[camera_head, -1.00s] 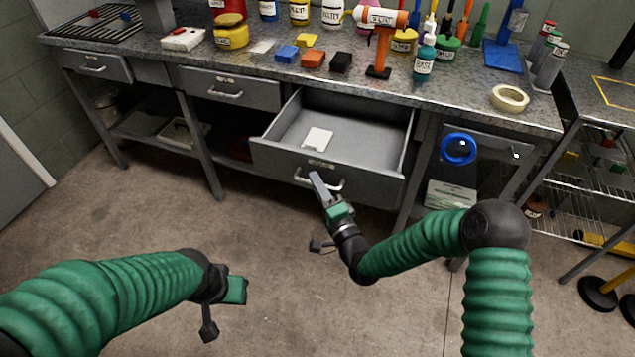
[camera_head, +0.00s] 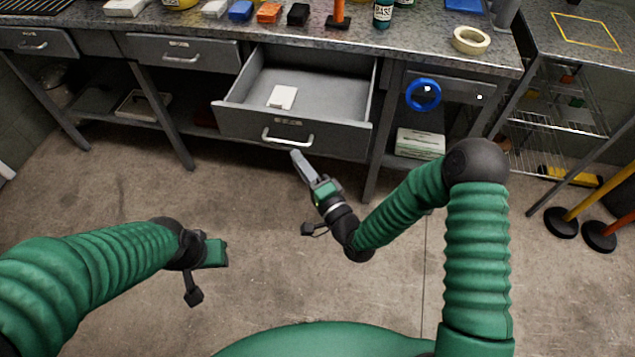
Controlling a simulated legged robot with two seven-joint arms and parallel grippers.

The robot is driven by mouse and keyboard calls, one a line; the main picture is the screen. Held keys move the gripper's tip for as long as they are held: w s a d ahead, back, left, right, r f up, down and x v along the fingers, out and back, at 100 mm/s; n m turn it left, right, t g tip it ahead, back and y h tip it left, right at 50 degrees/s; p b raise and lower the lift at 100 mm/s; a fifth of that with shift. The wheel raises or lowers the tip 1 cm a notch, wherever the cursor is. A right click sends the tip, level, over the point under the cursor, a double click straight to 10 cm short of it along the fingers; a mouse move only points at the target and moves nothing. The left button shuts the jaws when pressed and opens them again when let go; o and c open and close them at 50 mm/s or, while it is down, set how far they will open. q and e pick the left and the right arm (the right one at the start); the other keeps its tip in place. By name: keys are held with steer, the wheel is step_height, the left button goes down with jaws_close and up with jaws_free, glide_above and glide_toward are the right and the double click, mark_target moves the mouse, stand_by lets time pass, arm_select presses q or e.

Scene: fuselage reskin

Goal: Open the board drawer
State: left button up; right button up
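The board drawer (camera_head: 240,122) is a grey metal drawer under the workbench, pulled well out. A small white block (camera_head: 282,97) lies inside it. Its bright bar handle (camera_head: 288,138) is on the front panel below a small label. My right gripper (camera_head: 297,158) is just below and in front of the handle, apart from it as far as I can see. Its fingers look close together, and no object shows between them. My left gripper (camera_head: 222,252) hangs low at the left, over the floor and away from the drawer; its fingers are not clear.
Shut drawers sit to the left (camera_head: 182,55) and far left. A blue ring (camera_head: 423,94) is at the right drawer. A tape roll (camera_head: 471,40) and coloured blocks stand on the benchtop. A wire rack and yellow poles are at the right. The floor in front is clear.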

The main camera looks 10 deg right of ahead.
steer(key=v, duration=1)
steer(key=d+f+n+g+h, duration=0.5)
steer(key=d+f+n+g, duration=0.2)
steer(key=n+g, duration=0.15)
steer(key=s+d+r+n+g+h, duration=0.1)
steer(key=s+d+r+g+h, duration=0.15)
steer(key=s, duration=0.35)
steer(key=s+d+r+n+g+h, duration=0.2)
steer(key=s+d+r+g, duration=0.15)
steer(key=s, duration=0.25)
steer(key=w+p+v, duration=0.1)
steer(key=p+v, duration=0.6)
steer(key=p, duration=0.1)
steer(key=w+r+p+v, duration=0.1)
steer(key=w+p+v, duration=0.1)
steer(key=p+v, duration=0.6)
steer(key=shift+s+d+r+p, duration=0.15)
steer(key=shift+s+d+p, duration=0.1)
steer(key=shift+d+p, duration=0.35)
